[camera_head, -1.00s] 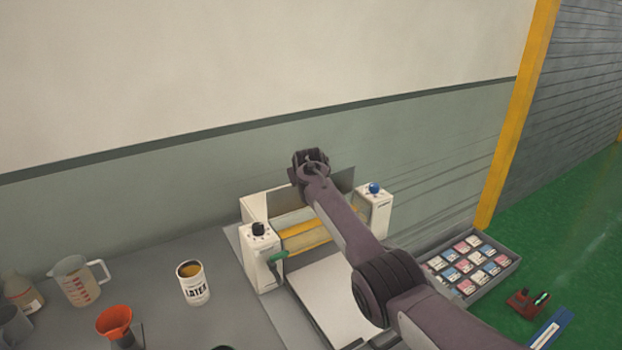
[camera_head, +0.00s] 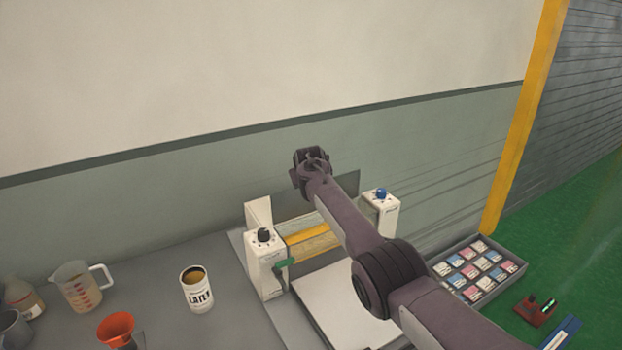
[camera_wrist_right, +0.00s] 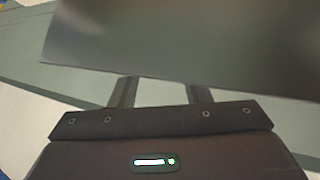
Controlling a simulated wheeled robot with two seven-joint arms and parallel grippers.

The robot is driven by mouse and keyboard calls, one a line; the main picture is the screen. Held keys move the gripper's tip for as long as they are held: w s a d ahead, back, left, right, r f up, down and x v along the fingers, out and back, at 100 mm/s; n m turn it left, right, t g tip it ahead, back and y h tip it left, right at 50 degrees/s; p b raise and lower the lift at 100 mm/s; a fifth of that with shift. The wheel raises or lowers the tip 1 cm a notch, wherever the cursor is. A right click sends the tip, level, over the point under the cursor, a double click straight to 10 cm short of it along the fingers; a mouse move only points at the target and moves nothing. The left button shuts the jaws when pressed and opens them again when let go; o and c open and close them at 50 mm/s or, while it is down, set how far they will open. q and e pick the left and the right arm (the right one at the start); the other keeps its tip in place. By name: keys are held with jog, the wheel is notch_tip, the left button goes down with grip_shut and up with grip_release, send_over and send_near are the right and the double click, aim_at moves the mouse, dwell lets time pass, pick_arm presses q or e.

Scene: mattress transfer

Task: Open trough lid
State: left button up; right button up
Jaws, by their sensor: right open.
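The white trough machine (camera_head: 265,275) stands on the grey bench against the wall. A yellow bar (camera_head: 308,237) crosses its trough between two end posts. A flat grey panel (camera_head: 346,187), apparently the lid, stands raised at the back of the trough, partly hidden by my right arm. It fills the top of the right wrist view (camera_wrist_right: 200,45). My right gripper (camera_wrist_right: 162,88) is open, with its two fingertips just below the panel's lower edge in that view and nothing between them. In the head view my right gripper (camera_head: 311,160) is above the trough. My left gripper is out of view.
On the bench are a latex can (camera_head: 196,289), a measuring jug (camera_head: 80,285) and an orange funnel (camera_head: 117,328). A tray of small packets (camera_head: 480,268) lies right of the machine. A black knob (camera_head: 263,236) and a blue knob (camera_head: 381,193) top the posts.

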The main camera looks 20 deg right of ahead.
jog(key=shift+r, duration=0.1)
jog(key=b+v, duration=0.1)
jog(key=v, duration=0.6)
jog(key=shift+s+r+b, duration=0.2)
jog(key=shift+s+b, duration=0.1)
jog(key=shift+b, duration=0.05)
dwell(0.3)
